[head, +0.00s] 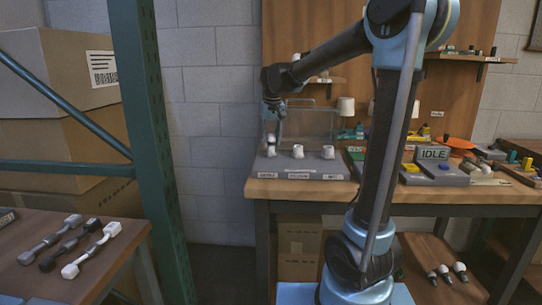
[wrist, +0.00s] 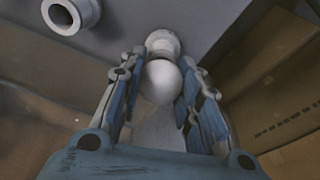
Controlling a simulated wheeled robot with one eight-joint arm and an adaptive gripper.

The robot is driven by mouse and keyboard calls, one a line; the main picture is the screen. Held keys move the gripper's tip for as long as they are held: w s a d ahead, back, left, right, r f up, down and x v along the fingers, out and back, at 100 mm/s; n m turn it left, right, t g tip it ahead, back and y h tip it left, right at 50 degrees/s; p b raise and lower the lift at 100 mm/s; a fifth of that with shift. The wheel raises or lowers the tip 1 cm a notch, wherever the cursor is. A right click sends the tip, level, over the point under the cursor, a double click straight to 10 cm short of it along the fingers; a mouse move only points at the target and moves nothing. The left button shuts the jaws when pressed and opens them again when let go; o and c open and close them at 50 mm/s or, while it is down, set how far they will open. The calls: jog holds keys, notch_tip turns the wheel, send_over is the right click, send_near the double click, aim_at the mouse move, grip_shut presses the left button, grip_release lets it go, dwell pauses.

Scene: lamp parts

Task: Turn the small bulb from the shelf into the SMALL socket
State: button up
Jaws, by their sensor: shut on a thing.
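My gripper (head: 272,108) is above the left end of the grey socket block (head: 330,168) on the bench. In the wrist view my gripper (wrist: 158,95) is shut on a small round white bulb (wrist: 161,84). The bulb also shows in the head view (head: 271,138). It sits right over the leftmost white socket (head: 269,151), whose ring (wrist: 163,42) shows just beyond the bulb in the wrist view. Whether the bulb's base is inside the socket is hidden by its globe. The label under this socket is too small to read surely.
The middle socket (head: 298,151) and right socket (head: 328,152) are empty. A clear box-like frame (head: 308,122) stands behind the block. A grey box reading IDLE (head: 433,154) is farther right. Several bulbs (head: 444,271) lie on a low shelf. Cardboard boxes (head: 75,110) and a green post (head: 150,130) stand left.

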jog(key=shift+m, duration=0.9)
jog(key=o, duration=1)
jog(key=shift+w+m+h, duration=0.1)
jog(key=shift+m+h, duration=0.2)
jog(key=shift+c, duration=0.2)
